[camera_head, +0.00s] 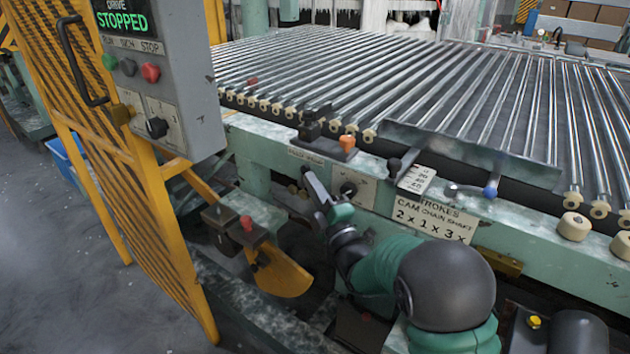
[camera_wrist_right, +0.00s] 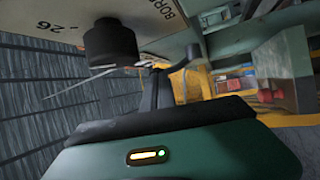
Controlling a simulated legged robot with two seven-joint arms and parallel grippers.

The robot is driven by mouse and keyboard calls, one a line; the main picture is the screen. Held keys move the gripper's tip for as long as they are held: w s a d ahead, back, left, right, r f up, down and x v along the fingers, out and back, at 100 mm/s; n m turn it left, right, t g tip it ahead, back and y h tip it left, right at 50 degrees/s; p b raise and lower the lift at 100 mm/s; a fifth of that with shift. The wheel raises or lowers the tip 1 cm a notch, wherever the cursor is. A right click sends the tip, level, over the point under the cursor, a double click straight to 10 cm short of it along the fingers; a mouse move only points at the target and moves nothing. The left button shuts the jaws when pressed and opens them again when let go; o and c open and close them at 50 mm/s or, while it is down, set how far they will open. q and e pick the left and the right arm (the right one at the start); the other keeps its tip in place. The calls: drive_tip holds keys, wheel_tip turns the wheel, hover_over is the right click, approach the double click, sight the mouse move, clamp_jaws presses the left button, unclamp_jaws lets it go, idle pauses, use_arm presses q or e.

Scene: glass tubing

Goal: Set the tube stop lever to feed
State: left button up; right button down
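A black block with a short lever and an orange tip (camera_head: 347,142) sits on the green machine rail, above a small label strip that is too small to read. It looks like the tube stop lever. My right gripper (camera_head: 308,180) is in front of the rail, below and left of that lever and apart from it. In the right wrist view, its dark fingers (camera_wrist_right: 163,90) stand close together at the middle, with nothing seen between them. A black round knob (camera_wrist_right: 112,45) on a lettered plate is close to them there. My left gripper is not in view.
A rotary knob (camera_head: 348,188) on a plate is right of my gripper. A grey control box (camera_head: 190,80) reads STOPPED, at the left. A black-ended lever (camera_head: 393,165) and a blue-tipped lever (camera_head: 490,192) stand farther right. Rollers (camera_head: 400,80) fill the back.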

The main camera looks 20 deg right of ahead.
drive_tip(key=w+a+r+n+g+h+p, duration=0.1)
drive_tip(key=w+a+r+n+g+p, duration=0.2)
drive_tip(key=g+p, duration=0.5)
drive_tip(key=w+n+p, duration=0.1)
drive_tip(key=p, duration=0.6)
drive_tip(key=shift+w+a+p, duration=0.25)
drive_tip(key=shift+a+p, duration=0.05)
drive_tip(key=shift+p, duration=0.05)
drive_tip(key=shift+r, duration=0.1)
